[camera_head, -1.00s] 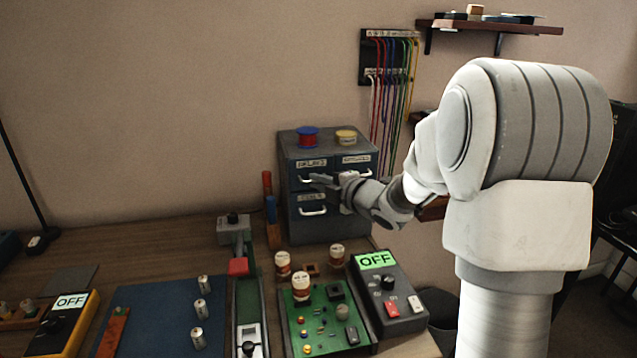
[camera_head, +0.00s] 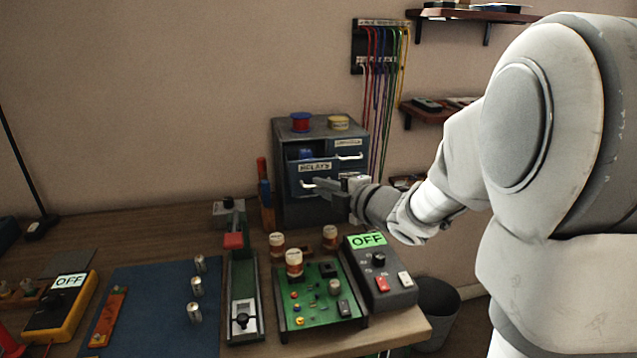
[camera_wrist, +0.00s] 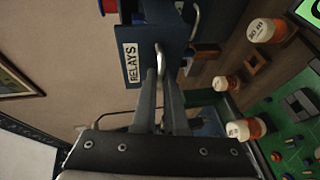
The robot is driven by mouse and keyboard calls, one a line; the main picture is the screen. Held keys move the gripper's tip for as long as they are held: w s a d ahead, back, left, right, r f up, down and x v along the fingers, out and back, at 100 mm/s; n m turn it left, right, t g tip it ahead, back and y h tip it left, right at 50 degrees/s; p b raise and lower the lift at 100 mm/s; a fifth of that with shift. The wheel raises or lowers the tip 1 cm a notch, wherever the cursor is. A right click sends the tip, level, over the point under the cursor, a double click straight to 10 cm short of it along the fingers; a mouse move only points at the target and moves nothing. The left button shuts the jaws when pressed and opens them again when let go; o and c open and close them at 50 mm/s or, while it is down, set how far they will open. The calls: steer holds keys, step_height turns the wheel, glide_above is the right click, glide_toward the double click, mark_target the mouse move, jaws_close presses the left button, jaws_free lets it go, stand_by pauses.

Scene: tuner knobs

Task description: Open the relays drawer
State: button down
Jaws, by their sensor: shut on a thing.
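The relays drawer (camera_head: 314,168) is the upper left drawer of a dark grey cabinet (camera_head: 281,170). It is pulled out, and a blue item (camera_head: 305,154) shows inside it. In the wrist view its blue front carries a label reading RELAYS (camera_wrist: 131,64) and a pale curved handle (camera_wrist: 161,60). My gripper (camera_head: 322,184) is at the drawer's front, and in the wrist view its two fingers (camera_wrist: 161,84) are closed around the handle.
A red spool (camera_head: 300,122) and a yellow spool (camera_head: 338,122) stand on the cabinet. Several jars, including one jar (camera_head: 294,262), a green circuit board (camera_head: 318,295) and a box reading OFF (camera_head: 380,272) stand in front. A blue mat (camera_head: 160,310) lies left.

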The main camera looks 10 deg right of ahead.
steer(key=shift+s, duration=0.4)
steer(key=c, duration=1)
jaws_free()
steer(key=shift+o, duration=0.2)
